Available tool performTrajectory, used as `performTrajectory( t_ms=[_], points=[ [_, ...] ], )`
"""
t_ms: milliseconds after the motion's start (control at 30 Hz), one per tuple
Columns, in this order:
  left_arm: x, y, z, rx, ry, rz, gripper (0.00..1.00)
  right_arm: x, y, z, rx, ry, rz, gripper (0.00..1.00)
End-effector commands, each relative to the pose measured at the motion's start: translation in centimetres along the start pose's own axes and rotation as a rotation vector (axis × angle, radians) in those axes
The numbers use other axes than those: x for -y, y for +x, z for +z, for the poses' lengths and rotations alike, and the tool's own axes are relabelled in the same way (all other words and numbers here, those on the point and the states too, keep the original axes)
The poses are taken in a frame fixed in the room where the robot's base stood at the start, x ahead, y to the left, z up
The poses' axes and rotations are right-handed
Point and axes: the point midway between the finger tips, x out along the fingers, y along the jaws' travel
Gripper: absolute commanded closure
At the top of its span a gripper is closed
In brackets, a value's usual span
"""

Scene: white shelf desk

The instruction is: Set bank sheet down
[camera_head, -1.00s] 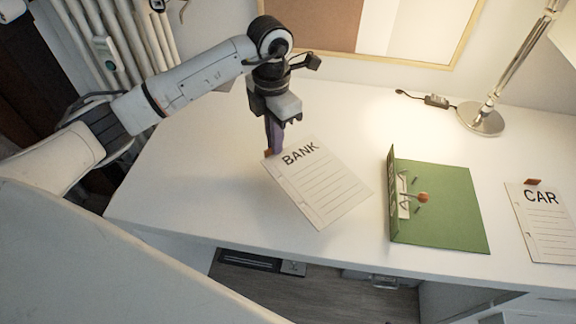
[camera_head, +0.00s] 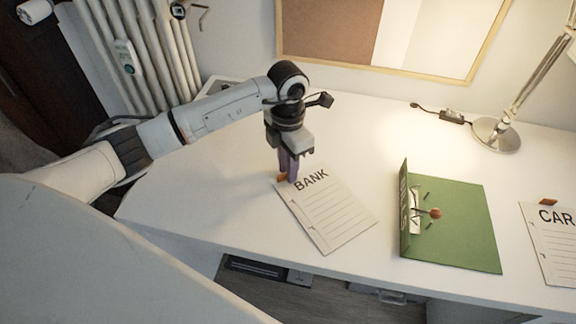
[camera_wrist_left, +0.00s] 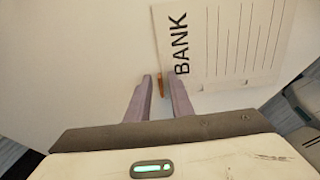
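The bank sheet (camera_head: 327,213), white with ruled lines and the word BANK, lies on the white desk (camera_head: 215,205) and looks flat. An orange tab (camera_head: 282,177) is at its top left edge. My left gripper (camera_head: 289,181) points down at this tab. In the left wrist view, its two purple-grey fingers (camera_wrist_left: 160,76) stand apart on either side of the tab (camera_wrist_left: 160,85), with gaps showing beside it. The sheet (camera_wrist_left: 225,45) is to the right there. My right gripper is not seen.
A green folder (camera_head: 458,225) with a raised left flap and an orange knob lies right of the sheet. A CAR sheet (camera_head: 555,245) lies at the far right. A lamp base (camera_head: 496,134) stands behind. The desk's left part is clear.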

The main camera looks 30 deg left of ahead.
Motion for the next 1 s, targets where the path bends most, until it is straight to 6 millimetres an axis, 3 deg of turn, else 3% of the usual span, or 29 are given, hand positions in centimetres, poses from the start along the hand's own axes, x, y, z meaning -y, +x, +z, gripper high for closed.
performTrajectory(
  t_ms=[267, 433, 800, 1000],
  points=[
    [0.0, -0.1, 0.0, 0.000, 0.000, 0.000, 0.77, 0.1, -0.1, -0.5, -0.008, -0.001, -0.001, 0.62],
    [-0.1, -1.2, 0.1, 0.002, -0.001, 0.001, 0.77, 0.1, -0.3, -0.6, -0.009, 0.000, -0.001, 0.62],
    [-0.1, -8.8, 0.1, 0.004, 0.000, 0.003, 0.77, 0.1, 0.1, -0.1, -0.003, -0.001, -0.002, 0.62],
    [0.0, -11.6, 0.0, 0.001, 0.000, 0.000, 0.77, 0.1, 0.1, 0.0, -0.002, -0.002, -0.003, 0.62]
  ],
)
